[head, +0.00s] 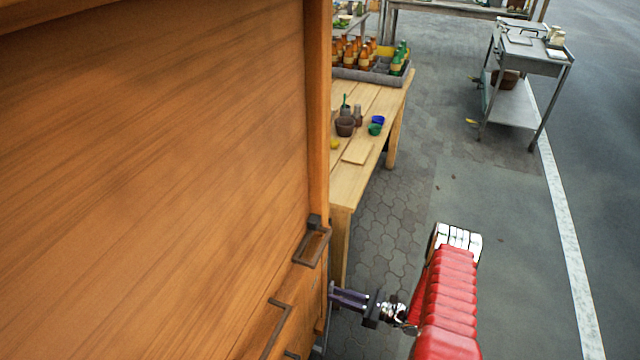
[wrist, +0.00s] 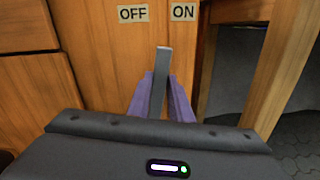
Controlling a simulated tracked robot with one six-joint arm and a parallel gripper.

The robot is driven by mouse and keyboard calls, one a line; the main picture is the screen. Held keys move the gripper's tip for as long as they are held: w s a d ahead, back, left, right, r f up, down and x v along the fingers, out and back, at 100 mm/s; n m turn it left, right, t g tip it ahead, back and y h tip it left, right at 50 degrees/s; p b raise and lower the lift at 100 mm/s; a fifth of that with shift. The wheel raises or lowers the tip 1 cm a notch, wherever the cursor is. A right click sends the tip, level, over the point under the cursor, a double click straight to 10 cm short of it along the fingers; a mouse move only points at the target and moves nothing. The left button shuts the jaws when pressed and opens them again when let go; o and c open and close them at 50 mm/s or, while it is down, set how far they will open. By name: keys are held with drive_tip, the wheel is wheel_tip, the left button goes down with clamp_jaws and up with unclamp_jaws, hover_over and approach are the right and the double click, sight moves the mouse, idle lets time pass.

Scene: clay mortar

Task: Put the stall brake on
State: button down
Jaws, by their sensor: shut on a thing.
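The stall brake is a grey metal lever (wrist: 162,62) on the wooden stall (wrist: 95,60), in the middle of the wrist view. Its tip points up between the OFF label (wrist: 133,13) on the left and the ON label (wrist: 183,11) on the right. My gripper (wrist: 161,98) has its two purple fingers shut on the lever, one on each side. In the head view my gripper (head: 334,297) is at the lower right side of the stall (head: 160,150). The lever's lower part is hidden behind the fingers and gripper body.
Brown metal handles (head: 313,245) stick out from the stall side just above my gripper. A wooden table (head: 375,110) with bottles and pots stands behind. A grey metal cart (head: 530,60) is at the far right. The paving right of the table is open.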

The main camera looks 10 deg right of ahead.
drive_tip(key=shift+w+d+f+m, duration=0.25)
drive_tip(key=shift+w+d+m, duration=0.2)
drive_tip(key=shift+w, duration=0.15)
drive_tip(key=shift+w+d+f+m, duration=0.2)
drive_tip(key=shift+w+d+m, duration=0.2)
drive_tip(key=shift+w, duration=0.2)
drive_tip(key=c, duration=1.6)
unclamp_jaws()
drive_tip(key=shift+d, duration=0.1)
drive_tip(key=v, duration=1.3)
drive_tip(key=shift+s+d+r, duration=0.15)
drive_tip(key=shift+s+d, duration=0.05)
drive_tip(key=shift+s, duration=0.15)
